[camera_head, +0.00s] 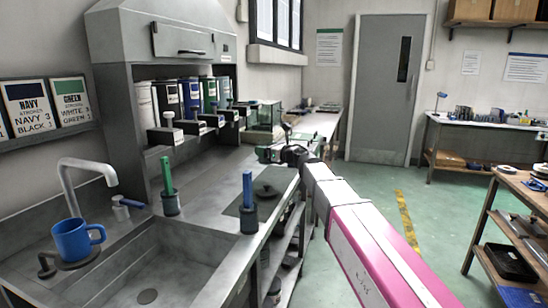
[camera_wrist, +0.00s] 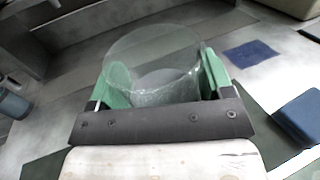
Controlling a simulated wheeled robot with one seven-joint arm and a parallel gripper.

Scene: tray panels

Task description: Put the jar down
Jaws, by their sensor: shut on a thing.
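A clear glass jar (camera_wrist: 155,50) fills the middle of the wrist view, its round rim facing the camera. My gripper (camera_wrist: 163,84) is shut on it, with one green finger on each side. The jar looks empty, though its lower part is partly hidden behind the gripper's dark bar. In the head view my gripper (camera_head: 284,152) is over the far end of the grey counter (camera_head: 215,170); the jar cannot be made out clearly there. I cannot tell whether the jar's base touches the surface or is a little above it.
A dark blue flat square (camera_wrist: 252,55) and a blue block (camera_wrist: 298,116) lie to the jar's right in the wrist view. A glass-sided box (camera_head: 265,115) stands behind my gripper. Nearer are pots with a green handle (camera_head: 166,175) and a blue handle (camera_head: 247,188), a sink and a blue mug (camera_head: 75,240).

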